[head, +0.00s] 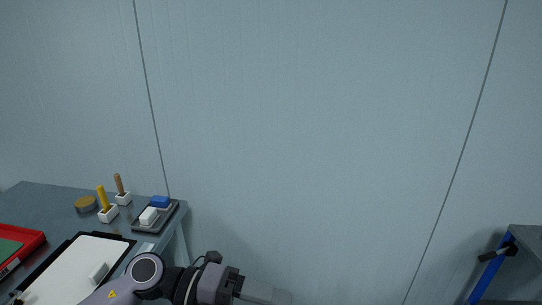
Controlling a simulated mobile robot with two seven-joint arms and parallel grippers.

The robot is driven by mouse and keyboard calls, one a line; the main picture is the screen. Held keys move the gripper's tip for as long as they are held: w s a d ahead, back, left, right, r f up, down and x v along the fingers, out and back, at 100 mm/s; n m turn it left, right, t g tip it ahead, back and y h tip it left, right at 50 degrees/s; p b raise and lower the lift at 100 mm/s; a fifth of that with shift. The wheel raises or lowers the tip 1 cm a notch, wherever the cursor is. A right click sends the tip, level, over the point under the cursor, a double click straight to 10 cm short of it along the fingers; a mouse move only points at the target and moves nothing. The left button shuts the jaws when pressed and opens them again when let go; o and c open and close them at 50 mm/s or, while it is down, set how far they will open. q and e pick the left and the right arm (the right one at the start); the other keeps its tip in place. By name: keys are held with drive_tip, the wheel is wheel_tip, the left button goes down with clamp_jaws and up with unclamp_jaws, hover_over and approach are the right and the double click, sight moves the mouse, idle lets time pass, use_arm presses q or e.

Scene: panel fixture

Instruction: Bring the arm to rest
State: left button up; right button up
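My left arm comes in from the bottom left and reaches right, past the table's near right corner. Its gripper (262,292) is low in the head view, in front of the pale wall and near the bottom edge. A pale grey part sticks out to the right of the dark wrist; I cannot tell whether the fingers are open or shut. My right gripper is not in view.
A grey table (52,197) at left bears a red tray (32,246), a whiteboard (70,272), a dark tray (168,217) with blue and white blocks, and two handled tools in white holders. A blue-legged stand (490,275) is at right. Between them is free room.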

use_arm(q)
drive_tip(key=w+a+f+n+t+y, duration=0.25)
drive_tip(key=a+n+t, duration=0.25)
drive_tip(key=n+t, duration=0.65)
drive_tip(key=w+a+f+n+t+y, duration=0.25)
drive_tip(key=a+f+n+t, duration=0.2)
drive_tip(key=n+t, duration=0.65)
drive_tip(key=s+a+f+n+g+y, duration=0.4)
drive_tip(key=s+a+f+n, duration=0.1)
drive_tip(key=f, duration=0.4)
drive_tip(key=s+a+f+n+g+y, duration=0.4)
drive_tip(key=s+a+f+n+g, duration=0.1)
drive_tip(key=s+f+n, duration=0.2)
drive_tip(key=shift+s+f, duration=0.8)
drive_tip(key=shift+f, duration=0.05)
drive_tip(key=shift+a, duration=0.1)
drive_tip(key=c, duration=0.4)
drive_tip(key=shift+a+y, duration=0.1)
drive_tip(key=shift+y, duration=0.2)
